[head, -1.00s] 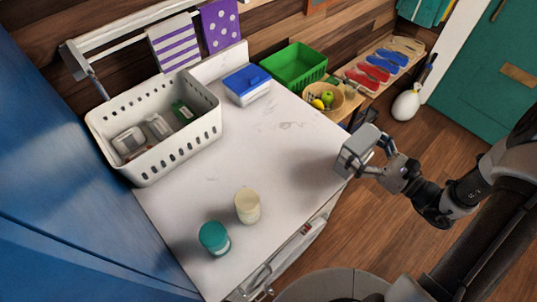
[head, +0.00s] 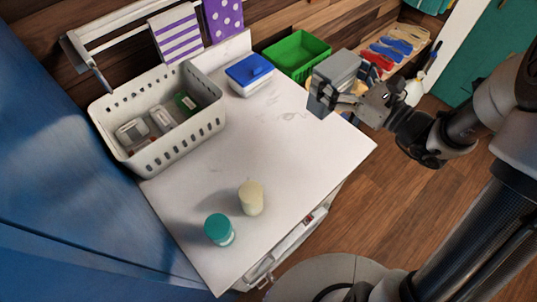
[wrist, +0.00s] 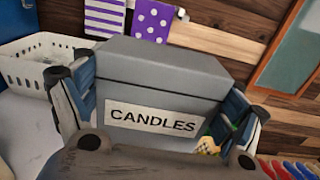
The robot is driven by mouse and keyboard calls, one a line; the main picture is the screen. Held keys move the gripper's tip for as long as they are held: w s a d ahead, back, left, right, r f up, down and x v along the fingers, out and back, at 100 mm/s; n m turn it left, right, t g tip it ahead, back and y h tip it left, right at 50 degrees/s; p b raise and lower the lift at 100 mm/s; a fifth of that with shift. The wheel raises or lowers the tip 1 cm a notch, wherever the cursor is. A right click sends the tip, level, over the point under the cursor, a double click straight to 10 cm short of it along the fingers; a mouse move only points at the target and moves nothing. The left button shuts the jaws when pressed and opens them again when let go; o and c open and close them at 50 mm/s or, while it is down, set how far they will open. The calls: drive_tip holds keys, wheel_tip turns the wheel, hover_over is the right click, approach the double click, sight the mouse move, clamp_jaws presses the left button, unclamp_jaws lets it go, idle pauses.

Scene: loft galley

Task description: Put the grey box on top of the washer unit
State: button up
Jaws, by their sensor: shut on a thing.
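The grey box (head: 338,69) is held in my gripper (head: 335,98), raised above the far right part of the white top of the washer unit (head: 290,150). In the wrist view the grey box (wrist: 160,75) shows a label reading CANDLES, with the fingers of my gripper (wrist: 155,110) against both its sides. The box looks roughly level. It hides part of what lies behind it, including most of the bowl of fruit.
On the top stand a white basket (head: 165,150) with several small boxes, a white container with a blue lid (head: 250,72), a teal-lidded jar (head: 218,229) and a cream candle-like cylinder (head: 251,197). A green crate (head: 297,55) stands behind. The top's middle is clear.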

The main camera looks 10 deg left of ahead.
wheel_tip(320, 180, down, 20)
drive_tip(key=b, duration=0.6)
drive_tip(key=shift+b, duration=0.3)
drive_tip(key=o, duration=1)
